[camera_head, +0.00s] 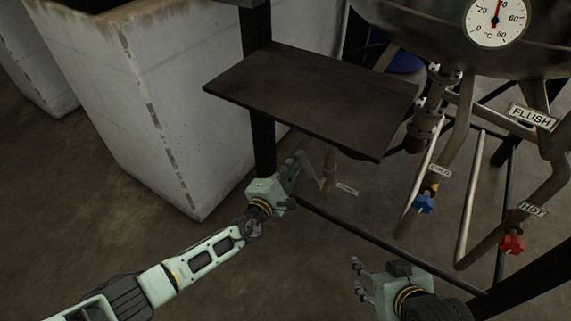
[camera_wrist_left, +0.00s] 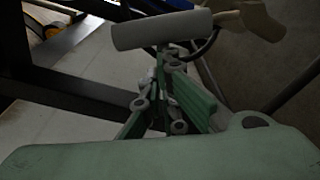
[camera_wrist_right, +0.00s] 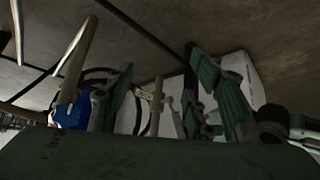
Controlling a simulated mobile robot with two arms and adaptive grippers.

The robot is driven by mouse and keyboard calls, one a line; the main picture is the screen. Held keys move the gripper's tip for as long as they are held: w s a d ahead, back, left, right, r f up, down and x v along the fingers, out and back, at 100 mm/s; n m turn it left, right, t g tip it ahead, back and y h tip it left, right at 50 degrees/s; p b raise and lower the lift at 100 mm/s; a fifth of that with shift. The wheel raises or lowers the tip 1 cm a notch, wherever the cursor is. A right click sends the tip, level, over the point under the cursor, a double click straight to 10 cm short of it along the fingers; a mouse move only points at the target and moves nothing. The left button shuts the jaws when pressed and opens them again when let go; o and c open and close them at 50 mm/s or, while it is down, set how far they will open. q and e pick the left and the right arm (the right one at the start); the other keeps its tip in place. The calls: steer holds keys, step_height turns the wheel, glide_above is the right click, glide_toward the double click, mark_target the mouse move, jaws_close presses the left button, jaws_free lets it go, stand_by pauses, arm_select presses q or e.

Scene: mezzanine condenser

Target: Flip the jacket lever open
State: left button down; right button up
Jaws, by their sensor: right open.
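A small valve (camera_head: 327,172) stands low under the dark shelf, with a pale lever beside it and a small tag (camera_head: 346,188) too small to read. My left gripper (camera_head: 298,165) is just left of this valve. In the left wrist view, the lever's pale cylindrical grip (camera_wrist_left: 160,31) lies across, just beyond the fingertips (camera_wrist_left: 168,55). The fingers are drawn together with nothing seen between them; whether they touch the grip I cannot tell. My right gripper (camera_head: 361,279) is open and empty at the lower middle, and its spread fingers show in the right wrist view (camera_wrist_right: 162,85).
The dark shelf (camera_head: 310,95) overhangs the valve. To the right are pipes with a blue COLD valve handle (camera_head: 424,204), a red HOT handle (camera_head: 512,244) and a FLUSH sign (camera_head: 533,117). A low frame bar (camera_head: 350,232) crosses near both grippers. A white block (camera_head: 190,110) stands left.

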mark_target(303, 162)
steer(key=s+d+f+g+h+p, duration=0.1)
steer(key=s+d+g+p, duration=0.2)
steer(key=s, duration=0.5)
arm_select(q)
steer(key=d+r+m, duration=0.1)
steer(key=s+d+r+m+p, duration=0.1)
steer(key=m, duration=0.1)
steer(key=s+d+r+m, duration=0.1)
steer(key=shift+d+r+t, duration=0.25)
steer(key=shift+r+t, duration=0.05)
steer(key=shift+t, duration=0.1)
steer(key=shift+s+d+r+p, duration=0.15)
steer(key=shift+d+p, duration=0.15)
steer(key=shift+p, duration=0.15)
arm_select(e)
step_height(303, 162, down, 7)
steer(key=w+a+g, duration=0.1)
steer(key=shift+w, duration=0.35)
steer(key=shift+r, duration=0.1)
